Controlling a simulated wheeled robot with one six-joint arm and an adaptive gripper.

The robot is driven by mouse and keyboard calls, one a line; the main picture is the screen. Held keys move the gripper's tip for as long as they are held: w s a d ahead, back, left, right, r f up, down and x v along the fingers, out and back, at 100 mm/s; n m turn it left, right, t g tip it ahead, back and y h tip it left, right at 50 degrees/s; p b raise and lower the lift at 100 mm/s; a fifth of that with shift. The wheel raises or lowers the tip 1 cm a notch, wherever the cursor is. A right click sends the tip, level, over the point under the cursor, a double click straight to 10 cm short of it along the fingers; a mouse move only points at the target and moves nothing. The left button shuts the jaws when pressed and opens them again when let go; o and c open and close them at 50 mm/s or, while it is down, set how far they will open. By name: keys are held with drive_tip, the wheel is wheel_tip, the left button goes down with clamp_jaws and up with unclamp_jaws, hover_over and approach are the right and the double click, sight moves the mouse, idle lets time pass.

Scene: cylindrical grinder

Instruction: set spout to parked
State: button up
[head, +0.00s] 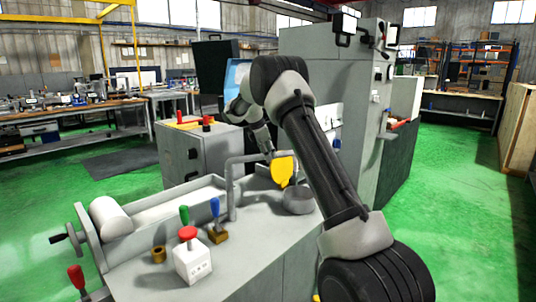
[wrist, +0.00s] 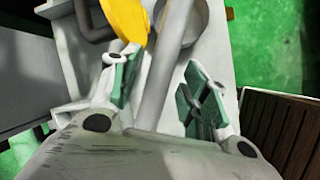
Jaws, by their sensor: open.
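A grey bent pipe (head: 232,190), which looks like the spout, rises from the machine top in the head view and bends right toward a yellow disc (head: 283,170). A round grey bowl (head: 298,202) sits just below and right of the disc. My gripper (head: 268,150) is above the pipe's right end, close to the disc. In the wrist view my gripper (wrist: 164,88) is open, with a straight grey bar (wrist: 168,75) between its green-padded fingers. I cannot tell whether either finger touches it. The yellow disc (wrist: 128,18) and bowl (wrist: 192,18) show beyond the fingertips. The pipe's end is partly hidden.
The tall grey machine cabinet (head: 350,100) is behind my arm. Green floor (head: 455,190) is open at right.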

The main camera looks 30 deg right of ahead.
drive_tip(key=shift+d+f, duration=0.15)
drive_tip(key=shift+f, duration=0.1)
drive_tip(key=shift+c, duration=0.3)
clamp_jaws()
